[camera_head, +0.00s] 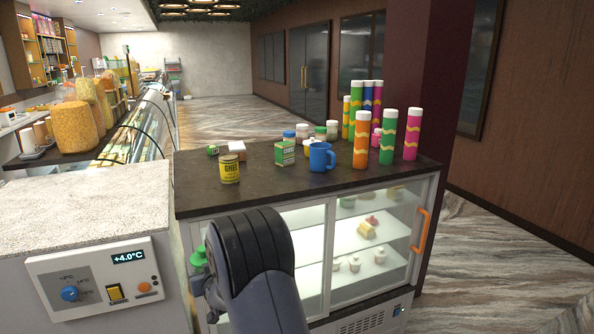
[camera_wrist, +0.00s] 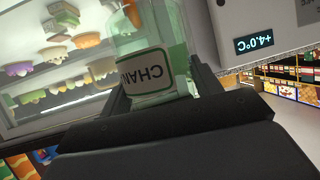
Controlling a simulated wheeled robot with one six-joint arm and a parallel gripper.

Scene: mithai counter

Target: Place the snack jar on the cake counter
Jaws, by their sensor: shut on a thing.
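The snack jar (camera_wrist: 146,72) is see-through, with a white, green-edged label reading "CHAN" that looks upside down in the wrist view. My gripper (camera_wrist: 158,88) is shut around it, with a dark finger on each side. In the head view the jar's green lid (camera_head: 198,257) shows left of my arm, below the counter top's front edge. The rest of the jar and my fingers are mostly hidden there. The cake counter (camera_head: 203,203) has a dark top over a glass-fronted case with cakes inside.
On the dark top stand a yellow ghee tin (camera_head: 229,169), a green box (camera_head: 285,154), a blue mug (camera_head: 321,157), small jars and several tall coloured tubes (camera_head: 361,140). Its front left is clear. A pale speckled counter (camera_head: 85,205) with a control panel (camera_head: 100,278) adjoins on the left.

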